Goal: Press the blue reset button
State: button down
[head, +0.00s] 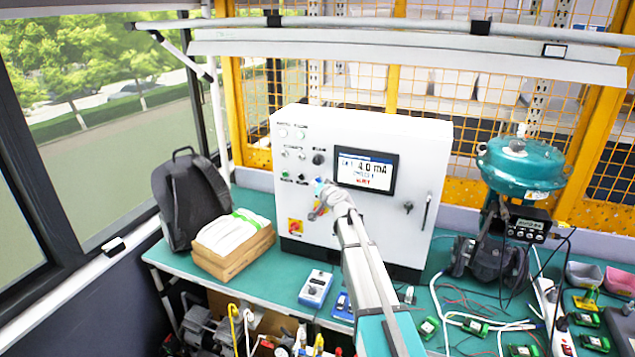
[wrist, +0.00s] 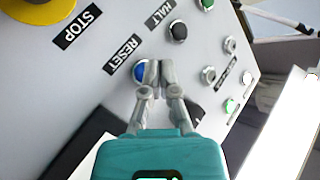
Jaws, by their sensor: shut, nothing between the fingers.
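The blue reset button (wrist: 140,72) is on the light control panel, beside a black label reading RESET (wrist: 123,54) in the wrist view. My gripper (wrist: 157,74) is shut and empty, with its fingertips together at the button. The fingertips overlap the button's right side in this view and hide part of it. I cannot tell whether they touch it or stand just in front.
A black button (wrist: 178,31) and a STOP label (wrist: 77,26) by a yellow-ringed control are close by. Other knobs and green buttons are to the right. The cabinet's screen (head: 366,170) reads 4.0 mA. A backpack (head: 188,200) and boxes stand left on the green bench.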

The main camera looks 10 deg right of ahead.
jog(key=shift+s+a, duration=0.4)
jog(key=shift+s, duration=0.3)
jog(key=shift+s+a, duration=0.45)
jog(key=shift+s, duration=0.3)
jog(key=shift+s+a, duration=0.4)
jog(key=shift+s, duration=0.3)
jog(key=s+a+f+n+g+y, duration=0.1)
jog(key=s+a+f+n+g, duration=0.1)
jog(key=s+f+g, duration=0.45)
jog(key=s+a+f+n+g, duration=0.1)
jog(key=s+a+f+n, duration=0.2)
jog(key=s, duration=0.7)
jog(key=s+d+f+g+h, duration=0.1)
jog(key=s+d+f+g, duration=0.1)
jog(key=s, duration=0.5)
jog(key=s+d+f+g+h, duration=0.2)
jog(key=s+d+f+g, duration=0.1)
jog(key=s, duration=0.5)
jog(key=s+d+f+g+h, duration=0.2)
jog(key=s+d+g, duration=0.1)
jog(key=s, duration=0.4)
jog(key=shift+s+d+f+m+b, duration=0.15)
jog(key=shift+d+m+b, duration=0.15)
jog(key=shift+b, duration=0.15)
jog(key=shift+a, duration=0.1)
